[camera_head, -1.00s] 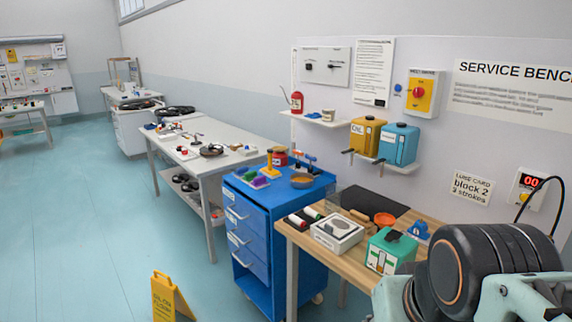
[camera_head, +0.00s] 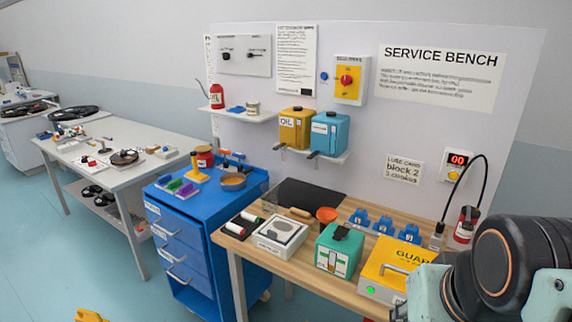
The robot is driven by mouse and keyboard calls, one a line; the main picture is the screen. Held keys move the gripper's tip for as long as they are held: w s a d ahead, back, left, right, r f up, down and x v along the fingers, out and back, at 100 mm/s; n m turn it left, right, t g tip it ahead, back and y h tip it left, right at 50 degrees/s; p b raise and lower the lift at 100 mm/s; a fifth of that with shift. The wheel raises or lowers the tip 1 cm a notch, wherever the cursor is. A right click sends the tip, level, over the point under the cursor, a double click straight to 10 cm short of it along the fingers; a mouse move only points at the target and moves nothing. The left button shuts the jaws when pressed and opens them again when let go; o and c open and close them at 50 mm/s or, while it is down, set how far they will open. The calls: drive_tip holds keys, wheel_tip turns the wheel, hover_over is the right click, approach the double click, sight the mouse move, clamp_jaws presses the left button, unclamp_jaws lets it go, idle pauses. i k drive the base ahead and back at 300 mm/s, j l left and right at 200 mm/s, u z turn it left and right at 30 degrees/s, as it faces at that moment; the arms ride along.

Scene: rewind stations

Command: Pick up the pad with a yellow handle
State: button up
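A yellow upright handle (camera_head: 197,168) stands on the top of the blue drawer cart (camera_head: 222,208), near its back left. It widens to a yellow foot. I cannot clearly tell a pad under it at this size. My gripper is outside the picture; only dark and pale green links of my arm show at the lower right, far from the yellow handle.
The wooden bench (camera_head: 290,268) holds a white box, a green box (camera_head: 337,252) and a yellow guard box (camera_head: 378,277).

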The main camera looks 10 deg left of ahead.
sight(194, 175)
drive_tip(key=i+j+z, duration=0.15)
drive_tip(key=j, duration=0.2)
drive_tip(key=i+j+z, duration=0.2)
drive_tip(key=j, duration=0.15)
drive_tip(key=j+z, duration=0.15)
drive_tip(key=j, duration=0.2)
drive_tip(key=i+j+z, duration=0.2)
drive_tip(key=j, duration=0.2)
drive_tip(key=i+j+z, duration=0.1)
drive_tip(key=j, duration=1.05)
drive_tip(key=i+j+z, duration=0.1)
drive_tip(key=j, duration=1.05)
